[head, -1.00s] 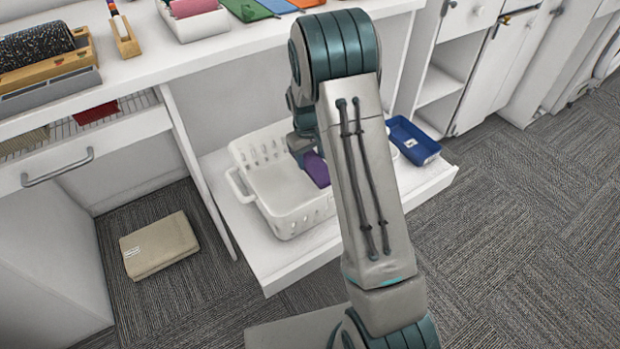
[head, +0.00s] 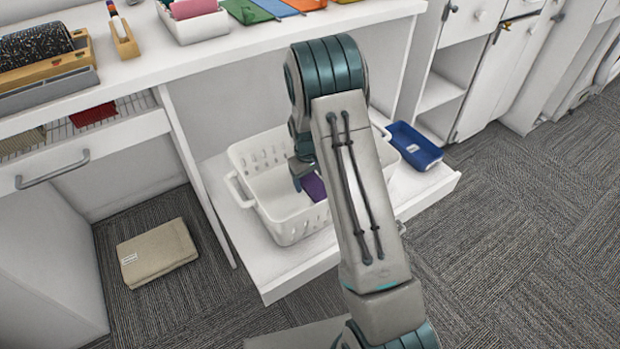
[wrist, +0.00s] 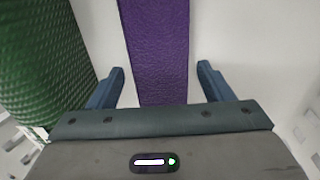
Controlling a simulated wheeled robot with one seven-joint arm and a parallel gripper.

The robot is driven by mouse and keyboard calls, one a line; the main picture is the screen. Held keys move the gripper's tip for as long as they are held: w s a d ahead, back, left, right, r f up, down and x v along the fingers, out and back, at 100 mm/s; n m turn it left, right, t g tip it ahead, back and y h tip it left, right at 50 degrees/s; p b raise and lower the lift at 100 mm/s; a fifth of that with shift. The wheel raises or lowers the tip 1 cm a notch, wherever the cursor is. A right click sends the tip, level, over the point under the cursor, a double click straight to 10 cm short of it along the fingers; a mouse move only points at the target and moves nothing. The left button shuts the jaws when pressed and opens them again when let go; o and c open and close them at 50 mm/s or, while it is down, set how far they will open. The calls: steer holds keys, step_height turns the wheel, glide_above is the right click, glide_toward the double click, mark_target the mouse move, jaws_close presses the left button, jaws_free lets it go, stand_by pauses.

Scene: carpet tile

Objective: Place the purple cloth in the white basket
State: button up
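The purple cloth (head: 314,187) is in the white basket (head: 287,230), partly hidden by my arm in the head view. In the wrist view the purple cloth (wrist: 155,45) is a flat, textured strip running up between my fingers. My gripper (wrist: 160,78) is open, with one finger on each side of the cloth and a pale gap showing at the right finger. In the head view my gripper reaches down into the basket; its fingertips are hard to make out.
A green textured object (wrist: 45,65) lies left of the cloth in the wrist view. A blue tray (head: 414,146) sits right of the basket. A beige folded cloth (head: 157,253) lies on the carpet at left. The counter and an open drawer (head: 85,160) are above left.

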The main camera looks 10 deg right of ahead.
step_height(320, 180, up, 12)
steer(key=a+p, duration=0.1)
steer(key=p, duration=0.2)
steer(key=s+r+m+y, duration=0.1)
steer(key=s+r+m, duration=0.1)
steer(key=s+r, duration=0.95)
steer(key=s+a+r+m+t, duration=0.1)
steer(key=s+r, duration=0.2)
steer(key=s, duration=1.4)
steer(key=shift+s, duration=0.15)
